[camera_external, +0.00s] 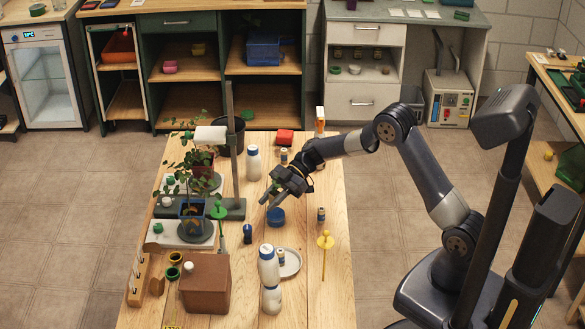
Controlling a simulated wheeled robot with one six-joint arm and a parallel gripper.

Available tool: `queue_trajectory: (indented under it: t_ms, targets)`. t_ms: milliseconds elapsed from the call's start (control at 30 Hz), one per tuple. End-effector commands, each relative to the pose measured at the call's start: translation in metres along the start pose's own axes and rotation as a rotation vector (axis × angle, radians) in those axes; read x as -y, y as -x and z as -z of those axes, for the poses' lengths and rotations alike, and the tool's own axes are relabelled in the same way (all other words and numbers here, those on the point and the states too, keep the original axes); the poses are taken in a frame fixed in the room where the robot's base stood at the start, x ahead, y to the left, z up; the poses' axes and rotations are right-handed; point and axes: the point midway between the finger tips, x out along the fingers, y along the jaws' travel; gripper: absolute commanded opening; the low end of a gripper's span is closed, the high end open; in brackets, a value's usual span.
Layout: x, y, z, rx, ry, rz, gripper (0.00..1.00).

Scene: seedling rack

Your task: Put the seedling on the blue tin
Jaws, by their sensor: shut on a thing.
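My gripper (268,202) is over the middle of the wooden table, pointing down and to the left. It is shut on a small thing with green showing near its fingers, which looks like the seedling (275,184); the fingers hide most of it. The blue tin (276,217) is a small round dark-blue tin on the table, just below and to the right of the fingertips. The held thing appears above the tin's level and apart from it, though the height is hard to judge.
Left are potted plants, including a blue pot (193,212), and a grey stand (231,150). White bottles (268,265), a pale dish (288,263), a yellow-topped stick (325,241) and a brown box (205,284) stand nearer. A dark-blue small jar (247,234) is left of the tin.

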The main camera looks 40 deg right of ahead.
Motion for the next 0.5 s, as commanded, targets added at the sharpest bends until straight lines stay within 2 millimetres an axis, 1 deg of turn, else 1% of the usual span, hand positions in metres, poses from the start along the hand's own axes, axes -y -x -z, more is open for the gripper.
queue_trajectory:
  t_ms: [233,300,500]
  targets:
    - [0.0,-0.012,-0.03,-0.001,-0.004,0.0,0.03]
    - [0.0,-0.013,-0.033,0.0,-0.001,0.0,0.03]
    - [0.0,-0.013,-0.033,0.0,0.0,-0.001,0.03]
